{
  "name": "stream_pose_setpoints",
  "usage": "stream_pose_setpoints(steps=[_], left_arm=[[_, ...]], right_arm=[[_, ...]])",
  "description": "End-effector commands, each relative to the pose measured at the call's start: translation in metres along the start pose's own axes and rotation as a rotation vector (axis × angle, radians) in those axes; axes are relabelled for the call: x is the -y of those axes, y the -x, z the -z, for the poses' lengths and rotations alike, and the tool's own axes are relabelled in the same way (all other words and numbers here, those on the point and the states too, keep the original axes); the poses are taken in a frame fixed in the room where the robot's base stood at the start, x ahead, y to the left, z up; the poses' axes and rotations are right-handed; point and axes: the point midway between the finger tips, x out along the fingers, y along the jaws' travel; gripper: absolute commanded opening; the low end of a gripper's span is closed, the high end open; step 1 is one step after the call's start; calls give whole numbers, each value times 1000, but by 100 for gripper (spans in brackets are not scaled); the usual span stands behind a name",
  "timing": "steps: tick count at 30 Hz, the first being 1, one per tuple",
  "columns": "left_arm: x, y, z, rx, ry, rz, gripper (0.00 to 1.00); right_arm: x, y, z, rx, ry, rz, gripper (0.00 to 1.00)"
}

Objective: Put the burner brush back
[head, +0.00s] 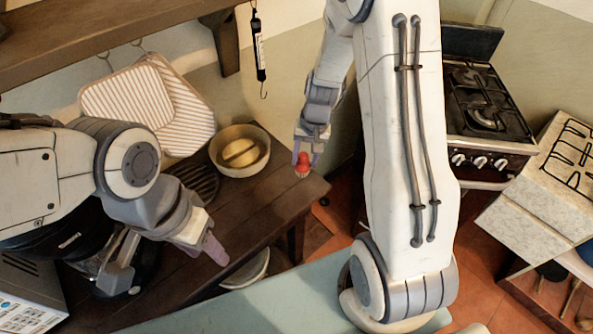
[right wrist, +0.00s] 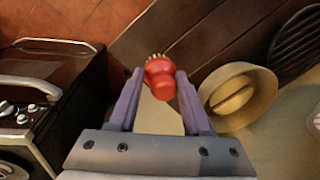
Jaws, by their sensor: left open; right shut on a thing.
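The burner brush (head: 302,166) has a red knob and pale bristles. It also shows in the right wrist view (right wrist: 160,80), with the red knob between the fingers and the bristles facing away from the gripper. My right gripper (head: 306,156) is shut on the knob at the right end of the dark wooden table. Whether the bristles touch the table cannot be told. My left gripper (head: 207,246) is open over the front part of the table, with no thing seen in it.
A cream bowl (head: 226,168) with a tan thing inside stands on the wooden table (head: 255,215), beside a dark slatted rack (head: 197,180). A shelf (head: 110,38) hangs above, with a hanging scale (head: 259,50). A stove (head: 488,120) stands at right.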

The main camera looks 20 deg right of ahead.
Motion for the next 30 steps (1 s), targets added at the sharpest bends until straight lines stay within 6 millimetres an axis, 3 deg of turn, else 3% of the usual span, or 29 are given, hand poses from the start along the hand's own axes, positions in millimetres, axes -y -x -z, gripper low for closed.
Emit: stream_pose_setpoints(steps=[5,15,26,27,29,30], left_arm=[[0,4,0,0,0,0,50],[0,2,0,0,0,0,50],[0,-1,0,0,0,0,50],[0,0,0,0,0,0,50],[0,1,0,0,0,0,50],[0,1,0,0,0,0,50]], right_arm=[[17,-14,-10,2,3,0,0],[13,-54,-12,1,1,0,0],[12,-58,-11,-1,1,1,0],[12,-57,-11,-1,1,1,60],[12,-57,-11,-1,1,1,81],[12,-57,-11,-1,1,1,81]])
